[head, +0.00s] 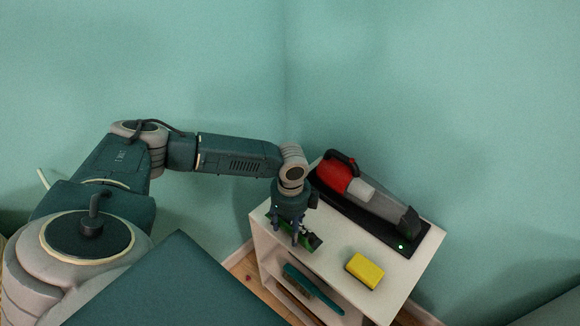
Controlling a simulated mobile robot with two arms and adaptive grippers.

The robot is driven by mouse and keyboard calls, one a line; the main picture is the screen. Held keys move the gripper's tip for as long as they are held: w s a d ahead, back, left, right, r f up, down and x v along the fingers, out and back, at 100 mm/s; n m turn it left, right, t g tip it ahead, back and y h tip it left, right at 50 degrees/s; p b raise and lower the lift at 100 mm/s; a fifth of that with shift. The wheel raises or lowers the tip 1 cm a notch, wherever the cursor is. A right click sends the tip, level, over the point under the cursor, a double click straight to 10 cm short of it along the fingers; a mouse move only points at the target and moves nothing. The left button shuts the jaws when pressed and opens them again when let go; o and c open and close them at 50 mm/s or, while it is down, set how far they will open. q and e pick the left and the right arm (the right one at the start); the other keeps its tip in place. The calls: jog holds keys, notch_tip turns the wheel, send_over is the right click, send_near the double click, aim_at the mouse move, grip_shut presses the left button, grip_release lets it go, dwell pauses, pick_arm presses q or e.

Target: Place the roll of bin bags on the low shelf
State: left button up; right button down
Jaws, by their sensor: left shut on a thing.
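A low white shelf unit (398,284) stands against the wall corner, with a top board and open compartments below. My left gripper (289,234) points down over the left part of the top board, its fingers shut around a small dark and green object (313,241). This looks like the roll of bin bags, but the fingers hide much of it. I cannot tell whether it touches the board. My right gripper is not in view.
A red and grey handheld vacuum (357,191) lies on a black base along the back of the top. A yellow block (365,270) sits near the front right. A teal item (313,289) lies in the compartment below. Walls close in the unit behind.

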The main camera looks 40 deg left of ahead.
aim_at(290, 225)
pick_arm(q)
jog(key=shift+f, duration=0.8)
jog(key=shift+f, duration=0.1)
jog(key=o, duration=1.3)
jog(key=shift+o, duration=0.2)
notch_tip(290, 225, up, 12)
jog(key=shift+r, duration=0.15)
